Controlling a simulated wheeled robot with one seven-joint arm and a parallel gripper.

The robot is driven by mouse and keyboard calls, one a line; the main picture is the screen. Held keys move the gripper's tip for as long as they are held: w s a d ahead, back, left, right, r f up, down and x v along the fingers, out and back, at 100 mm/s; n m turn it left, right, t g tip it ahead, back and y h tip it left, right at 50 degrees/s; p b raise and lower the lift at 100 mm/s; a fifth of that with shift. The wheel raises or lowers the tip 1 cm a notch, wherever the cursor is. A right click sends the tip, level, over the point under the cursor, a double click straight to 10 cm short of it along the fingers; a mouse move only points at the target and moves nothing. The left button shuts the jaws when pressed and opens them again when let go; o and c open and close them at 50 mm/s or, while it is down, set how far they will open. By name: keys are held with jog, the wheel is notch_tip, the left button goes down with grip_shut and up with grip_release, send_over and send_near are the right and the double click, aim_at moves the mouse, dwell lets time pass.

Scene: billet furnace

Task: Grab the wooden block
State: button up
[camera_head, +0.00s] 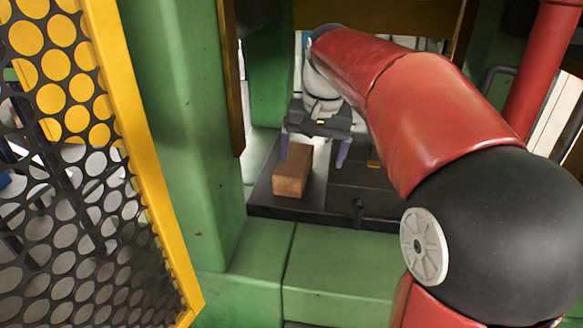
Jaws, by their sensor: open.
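The wooden block (290,177) is a brown rectangular piece lying on a dark metal plate (274,205) inside the green machine frame. My gripper (314,150) hangs above and behind it, with its fingers pointing down and spread apart. The left finger comes down near the far end of the block, partly hidden by it. The right finger stands to the right of the block, with a clear gap. Nothing is held, and I cannot tell whether a finger touches the block.
A dark box-like fixture (362,199) stands right of the block. A green post (185,130) rises at left, beside a yellow-edged perforated guard (150,175). A green ledge (340,262) runs in front. A red pipe (537,75) stands at upper right.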

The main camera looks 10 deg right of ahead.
jog(key=m+g, duration=0.1)
jog(key=g, duration=0.1)
send_over(295, 158)
jog(key=f, duration=0.3)
jog(key=shift+s+a+f+h, duration=0.15)
jog(key=shift+s+a+h, duration=0.1)
jog(key=shift+s+h, duration=0.05)
jog(key=shift+w+a+f+m, duration=0.1)
jog(key=shift+w+f+m, duration=0.1)
jog(key=shift+w+m, duration=0.1)
jog(key=f+b, duration=0.1)
jog(key=f, duration=0.4)
jog(key=f+b, duration=0.1)
jog(key=f, duration=0.1)
jog(key=shift+d+f+b, duration=0.3)
jog(key=shift+f+b, duration=0.05)
jog(key=shift+f, duration=0.05)
